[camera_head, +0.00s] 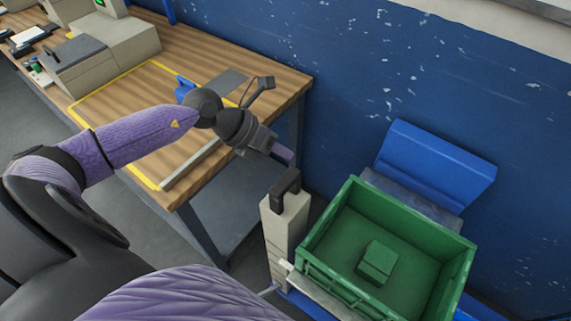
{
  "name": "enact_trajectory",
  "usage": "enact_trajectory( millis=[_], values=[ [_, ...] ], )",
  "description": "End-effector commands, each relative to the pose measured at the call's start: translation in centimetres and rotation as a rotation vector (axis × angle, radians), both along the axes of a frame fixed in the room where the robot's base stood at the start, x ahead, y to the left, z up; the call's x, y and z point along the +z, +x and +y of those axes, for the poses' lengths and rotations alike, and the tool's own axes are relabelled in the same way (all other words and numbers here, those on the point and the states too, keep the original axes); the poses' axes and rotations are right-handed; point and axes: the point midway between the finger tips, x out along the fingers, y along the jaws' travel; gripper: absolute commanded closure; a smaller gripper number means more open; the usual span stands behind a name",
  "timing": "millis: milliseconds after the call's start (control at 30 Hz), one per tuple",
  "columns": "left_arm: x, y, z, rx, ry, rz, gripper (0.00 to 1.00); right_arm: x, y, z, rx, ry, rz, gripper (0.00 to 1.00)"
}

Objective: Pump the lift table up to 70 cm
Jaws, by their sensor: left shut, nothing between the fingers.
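The lift table appears to be the grey platform (412,198) under a green crate (456,262), at the lower right of the head view. The crate covers most of it. A pale post (285,228) with a black handle-like top (286,186) stands at the crate's left side. I cannot read any height marking. My left gripper (285,155) is shut and empty, above and slightly behind the black top, apart from it. My right gripper is out of view.
A small green block (376,262) lies in the crate. A blue panel (436,162) stands behind it, near the blue wall (400,70). A wooden workbench (290,84) with a yellow-taped area and machines fills the upper left. Grey floor shows between bench and post.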

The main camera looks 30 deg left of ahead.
Motion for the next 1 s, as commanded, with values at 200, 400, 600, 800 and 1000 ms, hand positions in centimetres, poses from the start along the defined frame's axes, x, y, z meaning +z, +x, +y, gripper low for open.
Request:
enact_trajectory(
  millis=[200,400,600,800,1000],
  values=[
    [-4.0,0.0,0.0,0.001,-0.002,0.001,1.00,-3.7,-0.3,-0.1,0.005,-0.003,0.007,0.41],
    [-6.4,0.0,0.0,0.000,-0.001,0.002,1.00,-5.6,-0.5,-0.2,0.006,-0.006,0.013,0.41],
    [-6.7,0.0,0.0,-0.001,-0.001,0.000,1.00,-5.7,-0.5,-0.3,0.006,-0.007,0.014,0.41],
    [-6.6,0.0,0.0,0.000,-0.001,-0.001,1.00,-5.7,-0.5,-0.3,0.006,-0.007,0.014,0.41],
    [-6.6,0.0,0.0,0.000,-0.001,-0.001,1.00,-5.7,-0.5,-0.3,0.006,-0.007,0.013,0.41]
  ],
)
